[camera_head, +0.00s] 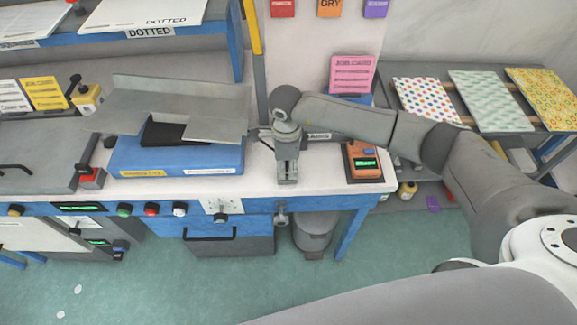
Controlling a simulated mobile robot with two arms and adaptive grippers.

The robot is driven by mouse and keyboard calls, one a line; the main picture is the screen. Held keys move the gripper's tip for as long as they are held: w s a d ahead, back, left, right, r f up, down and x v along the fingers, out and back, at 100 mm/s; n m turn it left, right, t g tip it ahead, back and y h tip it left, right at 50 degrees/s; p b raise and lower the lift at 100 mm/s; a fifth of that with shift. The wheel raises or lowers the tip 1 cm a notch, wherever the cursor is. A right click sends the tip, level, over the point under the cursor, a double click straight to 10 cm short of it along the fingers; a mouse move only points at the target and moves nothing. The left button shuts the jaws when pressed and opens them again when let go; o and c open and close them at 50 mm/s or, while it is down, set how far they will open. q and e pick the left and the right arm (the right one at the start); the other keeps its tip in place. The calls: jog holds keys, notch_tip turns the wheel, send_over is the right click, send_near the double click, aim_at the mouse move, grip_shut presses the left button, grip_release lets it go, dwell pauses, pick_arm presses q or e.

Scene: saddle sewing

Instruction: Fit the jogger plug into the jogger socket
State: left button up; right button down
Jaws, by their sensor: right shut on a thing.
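My right gripper (287,178) points down at the front part of the white worktop, right of the jogger. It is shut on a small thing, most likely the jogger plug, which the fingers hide. The jogger has a blue base (215,172) with a tilted grey metal tray (180,103) on top. A white socket panel (213,206) is on the bench's blue front edge, left of and below my right gripper. A dark round piece (221,218) sits at this panel; I cannot tell what it is. My left gripper is not in view.
An orange device (363,163) with a green display stands right of the gripper. A grey knob-like fitting (281,214) sticks out of the bench front below the gripper. Buttons line the edge to the left. Patterned sheets (486,98) lie on a rack at right.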

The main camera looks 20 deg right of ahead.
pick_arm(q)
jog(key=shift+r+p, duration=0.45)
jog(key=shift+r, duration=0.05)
pick_arm(e)
jog(key=shift+r, duration=1.25)
